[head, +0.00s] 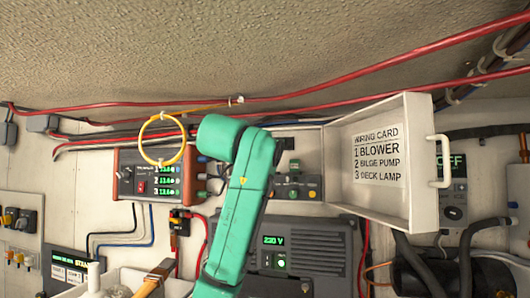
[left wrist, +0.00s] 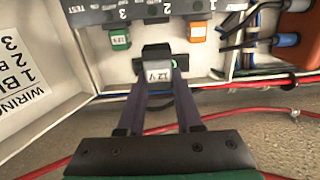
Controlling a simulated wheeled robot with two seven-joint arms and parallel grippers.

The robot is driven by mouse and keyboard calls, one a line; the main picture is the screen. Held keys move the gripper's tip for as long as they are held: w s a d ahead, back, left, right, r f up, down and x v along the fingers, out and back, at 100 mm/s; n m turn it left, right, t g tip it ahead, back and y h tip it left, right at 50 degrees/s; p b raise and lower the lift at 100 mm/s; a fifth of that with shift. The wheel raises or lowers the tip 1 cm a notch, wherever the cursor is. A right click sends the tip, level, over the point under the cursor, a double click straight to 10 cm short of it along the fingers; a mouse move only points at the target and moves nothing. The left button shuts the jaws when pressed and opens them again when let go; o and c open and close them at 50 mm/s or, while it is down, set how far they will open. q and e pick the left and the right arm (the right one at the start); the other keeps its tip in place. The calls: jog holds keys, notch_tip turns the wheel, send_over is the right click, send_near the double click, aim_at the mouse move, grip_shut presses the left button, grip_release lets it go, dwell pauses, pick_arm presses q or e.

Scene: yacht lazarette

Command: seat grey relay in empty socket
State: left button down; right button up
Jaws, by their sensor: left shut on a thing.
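In the left wrist view my left gripper (left wrist: 160,82) is shut on the grey relay (left wrist: 158,72), which is marked 12 V. The relay sits in front of a black socket (left wrist: 152,50), between the other two positions. I cannot tell how deep it is in the socket. A green relay (left wrist: 118,40) is to its left and an orange relay (left wrist: 197,33) to its right. In the head view my teal left arm hides its gripper and the grey relay; the green relay (head: 294,166) shows beside it. My right gripper is not in view.
The box's open lid (head: 418,160) carries a wiring card (head: 377,150) listing blower, bilge pump and deck lamp. Red cables (left wrist: 230,118) run close to the gripper. A yellow ring (head: 145,152) hangs before an orange-cornered meter (head: 128,180). A 230 V unit (head: 325,250) is below.

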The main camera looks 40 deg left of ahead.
pick_arm(q)
jog(key=p+x, duration=0.2)
jog(key=x, duration=0.7)
jog(key=shift+w+a+f+p, duration=0.15)
jog(key=shift+w+a+p, duration=0.05)
jog(key=shift+w+p, duration=0.15)
jog(key=shift+w+a, duration=0.1)
jog(key=shift+w, duration=0.1)
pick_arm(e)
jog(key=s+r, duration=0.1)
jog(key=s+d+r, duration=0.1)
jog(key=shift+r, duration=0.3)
pick_arm(q)
jog(key=shift+s, duration=0.1)
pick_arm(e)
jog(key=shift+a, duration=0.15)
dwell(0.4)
pick_arm(q)
jog(key=shift+f+b, duration=0.85)
jog(key=shift+f, duration=0.1)
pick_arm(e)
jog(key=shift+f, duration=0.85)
